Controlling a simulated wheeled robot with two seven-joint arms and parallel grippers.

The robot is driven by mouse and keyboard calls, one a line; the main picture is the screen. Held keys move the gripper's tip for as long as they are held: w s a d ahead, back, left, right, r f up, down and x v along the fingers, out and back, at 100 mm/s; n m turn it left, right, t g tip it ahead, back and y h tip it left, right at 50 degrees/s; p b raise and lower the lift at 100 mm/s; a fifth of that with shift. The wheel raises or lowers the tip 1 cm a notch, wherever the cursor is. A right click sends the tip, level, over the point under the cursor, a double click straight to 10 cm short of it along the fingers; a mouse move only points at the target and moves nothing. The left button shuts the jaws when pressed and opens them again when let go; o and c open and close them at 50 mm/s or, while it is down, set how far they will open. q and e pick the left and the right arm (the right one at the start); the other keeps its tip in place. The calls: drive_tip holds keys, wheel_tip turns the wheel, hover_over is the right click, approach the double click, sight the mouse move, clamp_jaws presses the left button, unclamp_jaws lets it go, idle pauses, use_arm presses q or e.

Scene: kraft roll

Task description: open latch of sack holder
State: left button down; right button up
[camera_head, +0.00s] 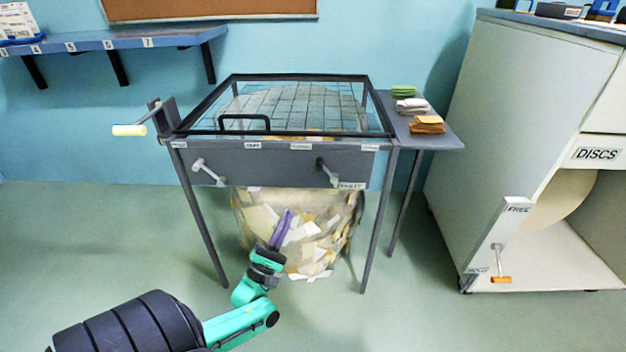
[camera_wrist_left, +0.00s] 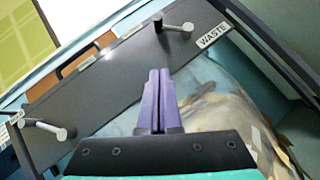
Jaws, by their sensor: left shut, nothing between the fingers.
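The sack holder is a grey metal frame with a front panel (camera_head: 270,165) and a clear sack (camera_head: 300,225) of paper scraps below it. Two metal latch handles are on the panel: a left one (camera_head: 208,172) and a right one (camera_head: 327,173) beside the WASTE label. In the left wrist view the right latch handle (camera_wrist_left: 176,26) is at the top and the left one (camera_wrist_left: 45,128) at lower left. My left gripper (camera_head: 288,212), with purple fingers, is shut and empty in front of the sack, below the panel and apart from both handles. My right gripper is out of view.
A wire-mesh lid (camera_head: 290,105) with a black handle covers the top. A crank with a pale grip (camera_head: 129,130) sticks out at left. A white cabinet (camera_head: 520,110) stands right. The floor in front is clear.

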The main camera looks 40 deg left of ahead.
sight(311, 177)
use_arm(q)
drive_tip(key=x, duration=0.9)
drive_tip(key=shift+w+r, duration=0.15)
drive_tip(key=shift+w, duration=0.05)
drive_tip(key=r, duration=0.1)
drive_tip(key=w+d+r, duration=0.1)
drive_tip(key=r, duration=0.1)
drive_tip(key=shift+w+d+r+p, duration=0.1)
drive_tip(key=shift+w+d+p, duration=0.15)
drive_tip(key=shift+p, duration=0.15)
drive_tip(key=shift+w+d+r, duration=0.1)
drive_tip(key=shift+r, duration=0.05)
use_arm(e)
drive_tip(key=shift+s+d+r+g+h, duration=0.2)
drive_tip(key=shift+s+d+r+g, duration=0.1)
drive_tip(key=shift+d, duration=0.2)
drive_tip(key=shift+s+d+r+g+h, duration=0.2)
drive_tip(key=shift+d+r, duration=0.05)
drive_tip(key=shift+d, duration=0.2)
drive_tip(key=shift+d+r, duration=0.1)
